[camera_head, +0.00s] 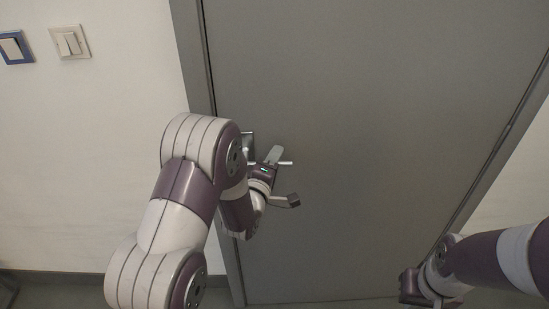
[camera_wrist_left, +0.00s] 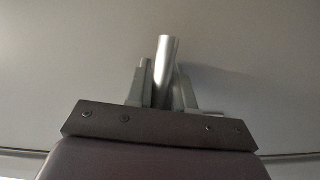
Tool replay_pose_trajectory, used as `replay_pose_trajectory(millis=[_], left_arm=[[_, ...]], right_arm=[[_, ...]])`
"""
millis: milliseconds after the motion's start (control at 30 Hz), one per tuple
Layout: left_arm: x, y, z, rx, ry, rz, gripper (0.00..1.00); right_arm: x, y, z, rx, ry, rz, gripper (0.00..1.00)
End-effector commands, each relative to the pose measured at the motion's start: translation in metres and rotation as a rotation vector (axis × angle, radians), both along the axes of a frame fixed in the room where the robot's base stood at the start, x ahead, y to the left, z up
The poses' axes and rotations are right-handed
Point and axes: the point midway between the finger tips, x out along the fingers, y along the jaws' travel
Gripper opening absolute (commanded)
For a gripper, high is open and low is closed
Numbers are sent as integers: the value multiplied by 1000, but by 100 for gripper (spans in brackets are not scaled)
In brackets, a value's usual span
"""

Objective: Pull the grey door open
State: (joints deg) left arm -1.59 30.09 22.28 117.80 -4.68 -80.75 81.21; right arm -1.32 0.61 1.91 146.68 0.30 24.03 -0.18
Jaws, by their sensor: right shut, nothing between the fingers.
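The grey door (camera_head: 380,130) fills the middle of the head view and looks closed in its frame. Its silver door handle (camera_head: 286,163) is on the left side of the door, partly hidden by my left gripper. My left gripper (camera_head: 273,157) is at the handle. In the left wrist view the silver handle bar (camera_wrist_left: 166,65) runs between the two fingers of the left gripper (camera_wrist_left: 163,85), which sit close on both sides of it. My right gripper (camera_head: 408,287) is low at the lower right, shut and empty, apart from the handle.
The door frame (camera_head: 194,60) runs down the left of the door. On the white wall are a white light switch (camera_head: 70,42) and a blue-framed switch (camera_head: 13,47). A dark object (camera_head: 8,290) stands at the lower left. The door's face right of the handle is clear.

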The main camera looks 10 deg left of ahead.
Motion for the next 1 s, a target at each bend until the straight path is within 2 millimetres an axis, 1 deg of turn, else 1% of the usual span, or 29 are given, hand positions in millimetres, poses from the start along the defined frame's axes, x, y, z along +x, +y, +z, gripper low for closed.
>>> replay_pose_trajectory(millis=[33, 67, 367, 567, 767, 1000], left_arm=[[0, 0, 0, 0, 0, 0, 4], [0, 0, 0, 0, 0, 1, 0], [0, 1, 1, 3, -3, 2, 0], [1, 1, -1, 41, 4, 2, 0], [1, 1, -9, 152, 34, 3, 0], [0, 4, -22, 333, 85, 3, 0]], right_arm=[[0, 0, 0, 0, 0, 0, 0], [0, 0, 0, 0, 0, 0, 0], [0, 0, 0, 0, 0, 0, 0], [0, 0, -2, 0, 0, 0, 0], [0, 0, -6, 0, 0, 0, 0], [0, 0, -11, 0, 0, 0, 0]])
